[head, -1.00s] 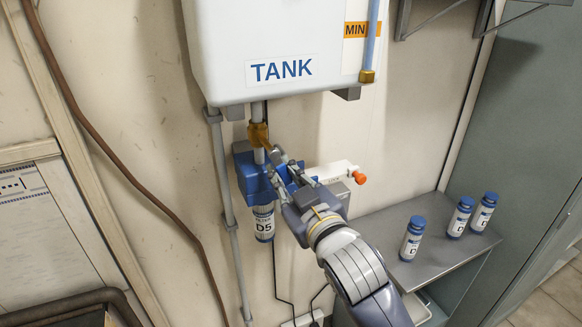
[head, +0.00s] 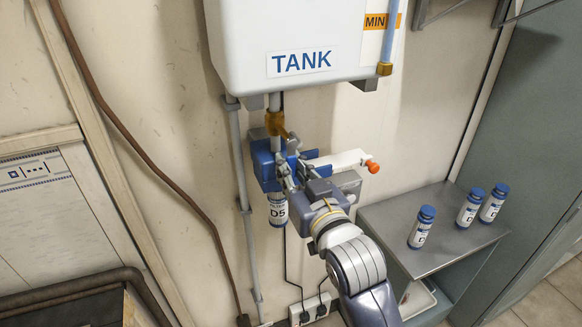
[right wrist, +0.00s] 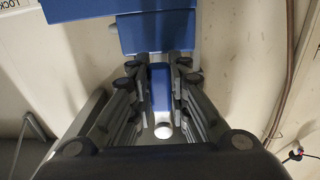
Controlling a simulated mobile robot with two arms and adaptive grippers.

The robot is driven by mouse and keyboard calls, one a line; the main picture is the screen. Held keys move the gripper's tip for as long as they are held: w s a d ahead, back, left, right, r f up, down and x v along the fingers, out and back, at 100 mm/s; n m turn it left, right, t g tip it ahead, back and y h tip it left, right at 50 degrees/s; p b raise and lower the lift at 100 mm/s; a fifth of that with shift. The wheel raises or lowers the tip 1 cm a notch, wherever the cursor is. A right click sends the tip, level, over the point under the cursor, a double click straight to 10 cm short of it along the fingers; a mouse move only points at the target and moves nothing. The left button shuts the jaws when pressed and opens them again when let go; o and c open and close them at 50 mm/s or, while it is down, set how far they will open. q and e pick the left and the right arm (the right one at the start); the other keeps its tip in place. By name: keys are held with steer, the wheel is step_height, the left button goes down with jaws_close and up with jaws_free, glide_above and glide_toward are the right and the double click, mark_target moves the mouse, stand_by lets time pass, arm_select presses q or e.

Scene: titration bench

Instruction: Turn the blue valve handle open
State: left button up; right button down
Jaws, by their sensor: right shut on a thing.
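The blue valve body (head: 263,168) is fixed under the white tank (head: 300,30), below a brass fitting (head: 275,123). In the right wrist view, my fingers (right wrist: 160,90) are shut around a narrow blue handle (right wrist: 160,86) with a pale rounded end, and the wider blue body (right wrist: 160,32) lies beyond. The handle is mostly hidden by my fingers in the head view. My left gripper is out of view.
A white bar with an orange knob (head: 372,167) sticks out just right of my gripper. Several blue-capped bottles (head: 421,226) stand on the grey shelf (head: 390,215) at right. A grey pipe (head: 241,190) runs down the wall on the left.

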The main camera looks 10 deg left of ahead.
steer(key=shift+f, duration=0.1)
steer(key=c, duration=1.5)
jaws_free()
steer(key=shift+s, duration=0.15)
steer(key=v, duration=1.2)
